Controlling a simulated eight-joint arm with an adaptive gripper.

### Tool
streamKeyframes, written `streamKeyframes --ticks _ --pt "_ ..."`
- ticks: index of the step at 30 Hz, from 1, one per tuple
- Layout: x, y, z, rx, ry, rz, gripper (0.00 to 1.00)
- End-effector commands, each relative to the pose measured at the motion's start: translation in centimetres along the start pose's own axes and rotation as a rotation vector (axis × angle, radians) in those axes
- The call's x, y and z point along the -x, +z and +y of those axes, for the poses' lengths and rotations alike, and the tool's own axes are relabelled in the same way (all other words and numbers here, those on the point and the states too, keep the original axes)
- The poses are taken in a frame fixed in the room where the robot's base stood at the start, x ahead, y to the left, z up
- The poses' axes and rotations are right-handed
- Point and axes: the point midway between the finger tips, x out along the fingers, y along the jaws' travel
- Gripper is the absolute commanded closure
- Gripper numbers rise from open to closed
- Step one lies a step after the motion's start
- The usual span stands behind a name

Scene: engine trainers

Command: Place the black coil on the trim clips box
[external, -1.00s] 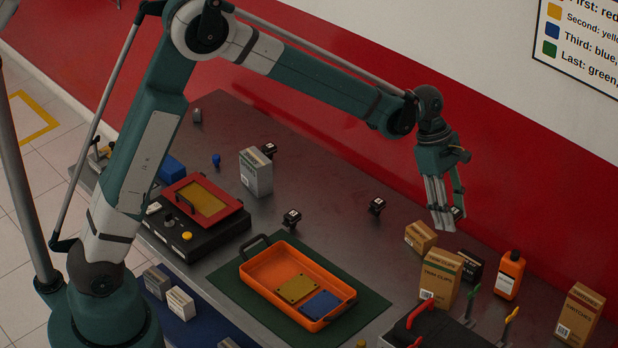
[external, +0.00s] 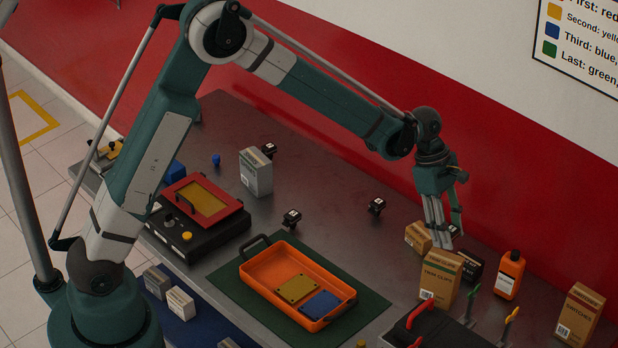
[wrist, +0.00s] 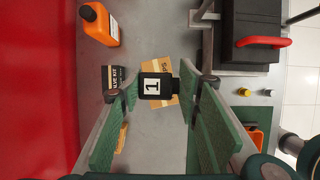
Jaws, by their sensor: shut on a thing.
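The black coil (wrist: 155,86) with a white label marked "1" is between the fingertips of my gripper (external: 444,240). In the external view the fingers mostly hide it. My gripper (wrist: 163,88) is shut on the coil and hangs just above the trim clips box. The trim clips box (external: 440,282) is tan cardboard and stands upright. In the wrist view the coil covers much of the box top (wrist: 160,65). The coil appears above the box; I cannot tell the exact gap.
A black valve kit box (wrist: 113,76) and a small tan box (external: 416,237) stand close by. An orange bottle (external: 509,275) is to the right. A black case with a red handle (external: 418,314) stands in front. Other black coils (external: 377,206) lie to the left.

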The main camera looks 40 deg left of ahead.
Motion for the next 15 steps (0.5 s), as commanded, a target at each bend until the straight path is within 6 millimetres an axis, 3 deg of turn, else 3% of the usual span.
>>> streamKeyframes --ticks 15 --pt "-0.92 -0.38 0.02 0.0 0.0 0.0 0.81"
